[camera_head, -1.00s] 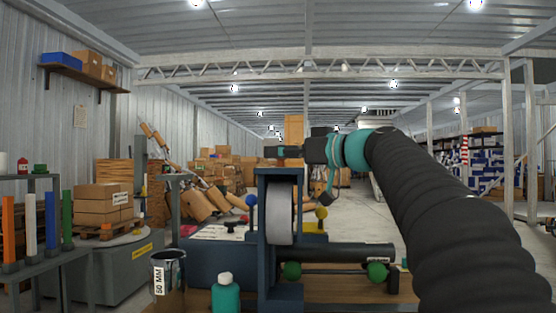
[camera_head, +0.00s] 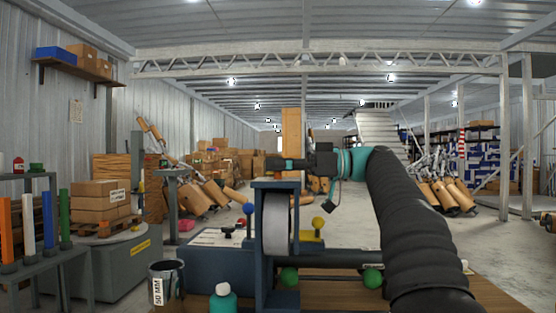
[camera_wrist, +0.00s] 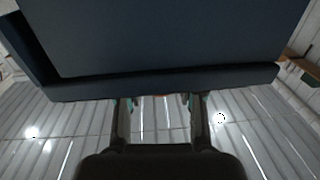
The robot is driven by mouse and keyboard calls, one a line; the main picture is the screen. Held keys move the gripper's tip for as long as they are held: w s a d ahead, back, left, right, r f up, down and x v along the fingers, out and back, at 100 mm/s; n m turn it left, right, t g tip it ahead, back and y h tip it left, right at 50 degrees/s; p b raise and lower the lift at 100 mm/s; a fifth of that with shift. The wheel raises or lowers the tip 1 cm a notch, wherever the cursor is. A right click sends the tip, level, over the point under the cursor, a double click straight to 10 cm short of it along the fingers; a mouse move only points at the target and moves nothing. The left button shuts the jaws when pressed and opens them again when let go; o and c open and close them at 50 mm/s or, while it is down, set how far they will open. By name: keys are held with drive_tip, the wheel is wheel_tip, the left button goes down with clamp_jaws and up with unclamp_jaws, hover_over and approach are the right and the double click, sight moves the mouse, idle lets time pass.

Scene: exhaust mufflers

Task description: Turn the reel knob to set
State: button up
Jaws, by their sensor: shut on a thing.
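A grey-white reel (camera_head: 276,224) stands upright in a dark blue frame (camera_head: 262,245) in the head view. My gripper (camera_head: 285,163) reaches in from the right, level, just above the top of that frame. In the wrist view the two fingers of my gripper (camera_wrist: 161,103) stand apart, with their tips at the edge of a large dark blue surface (camera_wrist: 165,45). A thin brownish sliver shows between the tips. The gripper is shut on what appears to be the reel knob, which is mostly hidden by the fingers and the blue surface.
A yellow knob (camera_head: 319,223), a blue knob (camera_head: 248,208) and two green knobs (camera_head: 289,277) are near the frame. A teal bottle (camera_head: 222,300) and an open tin (camera_head: 166,281) stand in front at left. Coloured tubes stand on a rack (camera_head: 40,265) at far left.

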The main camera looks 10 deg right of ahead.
idle(0.4)
drive_tip(key=o, duration=1.1)
drive_tip(key=shift+o, duration=0.2)
drive_tip(key=v, duration=1.2)
